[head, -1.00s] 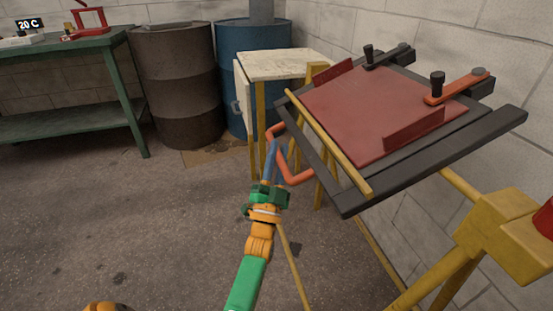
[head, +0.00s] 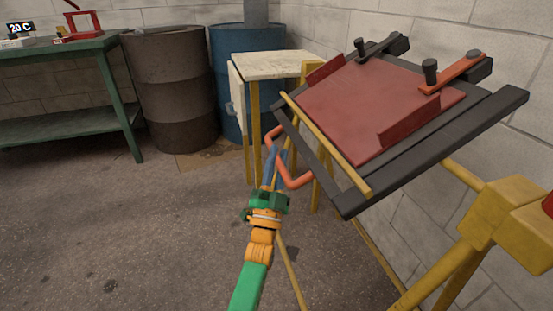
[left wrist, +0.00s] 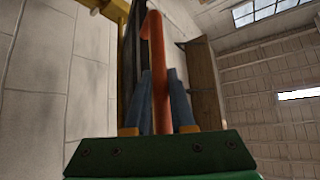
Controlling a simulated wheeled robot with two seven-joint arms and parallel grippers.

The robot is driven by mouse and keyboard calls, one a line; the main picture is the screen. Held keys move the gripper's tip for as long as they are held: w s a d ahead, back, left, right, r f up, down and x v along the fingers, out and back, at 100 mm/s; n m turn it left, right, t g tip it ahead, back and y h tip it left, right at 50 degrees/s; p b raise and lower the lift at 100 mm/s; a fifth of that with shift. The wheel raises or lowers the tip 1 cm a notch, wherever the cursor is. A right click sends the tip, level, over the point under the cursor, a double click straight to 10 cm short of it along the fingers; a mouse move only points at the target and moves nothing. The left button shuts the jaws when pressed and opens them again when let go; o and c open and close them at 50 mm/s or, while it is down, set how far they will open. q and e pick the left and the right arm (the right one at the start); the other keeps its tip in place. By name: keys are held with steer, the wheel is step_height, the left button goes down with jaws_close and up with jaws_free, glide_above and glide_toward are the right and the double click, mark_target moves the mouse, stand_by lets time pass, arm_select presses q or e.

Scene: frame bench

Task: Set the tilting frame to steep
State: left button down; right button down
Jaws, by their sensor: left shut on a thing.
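The tilting frame (head: 352,203) is a dark frame carrying a red panel (head: 365,110), on a yellow stand (head: 500,215) at the right in the head view. It slopes, with its far side higher than its near-left side. A bent orange handle (head: 297,184) sticks out from its left side; it also shows upright in the left wrist view (left wrist: 157,65). My left gripper (head: 274,160) is below and left of the frame, its blue fingers shut around the handle. The fingers partly hide the handle. My right gripper is not in view.
A yellow bar (head: 325,142) runs along the frame's near-left edge. A black knob (head: 430,72) and an orange lever (head: 455,73) sit on its far side. A small white-topped table (head: 275,65) and two barrels (head: 175,90) stand behind. The floor at left is clear.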

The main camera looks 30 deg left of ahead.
arm_select(q)
steer(key=c, duration=0.8)
jaws_free()
steer(key=shift+w+d+f, duration=0.1)
steer(key=shift+w+f, duration=0.05)
steer(key=shift+o, duration=0.2)
steer(key=v, duration=0.7)
